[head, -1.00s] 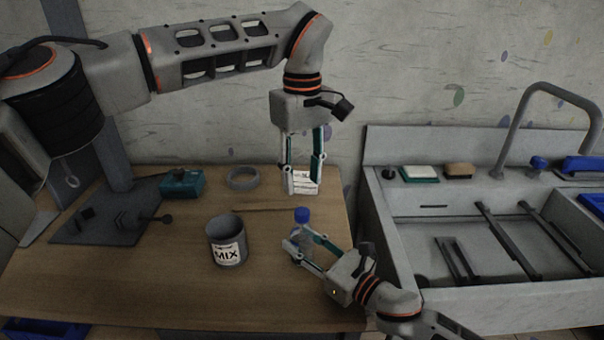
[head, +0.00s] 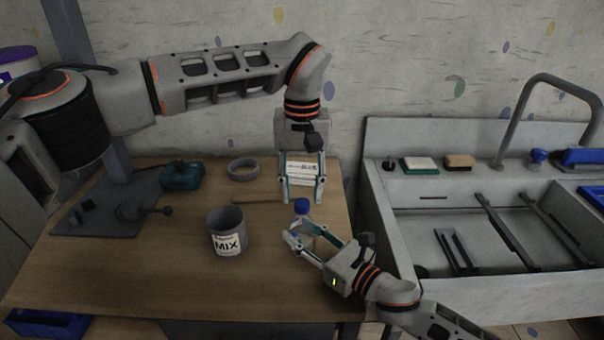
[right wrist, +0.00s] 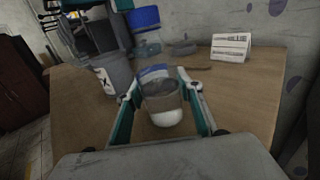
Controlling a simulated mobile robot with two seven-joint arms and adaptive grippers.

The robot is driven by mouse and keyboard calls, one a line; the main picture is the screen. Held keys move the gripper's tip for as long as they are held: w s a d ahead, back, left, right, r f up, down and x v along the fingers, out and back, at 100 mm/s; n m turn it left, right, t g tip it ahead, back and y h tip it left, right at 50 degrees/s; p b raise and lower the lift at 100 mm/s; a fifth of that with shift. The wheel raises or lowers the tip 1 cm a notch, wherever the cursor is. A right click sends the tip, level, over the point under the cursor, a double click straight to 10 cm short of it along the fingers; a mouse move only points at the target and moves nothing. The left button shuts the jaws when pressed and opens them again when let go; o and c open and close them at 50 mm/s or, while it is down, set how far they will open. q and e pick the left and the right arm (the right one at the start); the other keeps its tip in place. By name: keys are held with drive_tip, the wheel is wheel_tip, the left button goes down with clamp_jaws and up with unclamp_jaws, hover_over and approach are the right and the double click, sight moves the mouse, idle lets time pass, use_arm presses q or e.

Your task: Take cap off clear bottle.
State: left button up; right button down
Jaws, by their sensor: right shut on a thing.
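The clear bottle (head: 301,223) with its blue cap (head: 301,205) is upright near the table's right side. In the right wrist view, the bottle (right wrist: 163,107) shows between the fingers and the blue cap (right wrist: 146,16) is on top. My right gripper (head: 292,236) is shut on the bottle's body from the front right. The fingers hide part of the body in the head view. My left gripper (head: 301,200) points down with its fingers apart and empty. It appears just behind and above the cap, not touching it.
A grey MIX cup (head: 227,232) stands left of the bottle. A white printed card (head: 301,168) stands behind my left gripper's fingers. A grey ring (head: 243,169) and a teal box (head: 181,177) lie at the back. A sink (head: 385,235) is at the right; the table front is clear.

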use_arm(q)
drive_tip(key=shift+f, duration=1.05)
clamp_jaws()
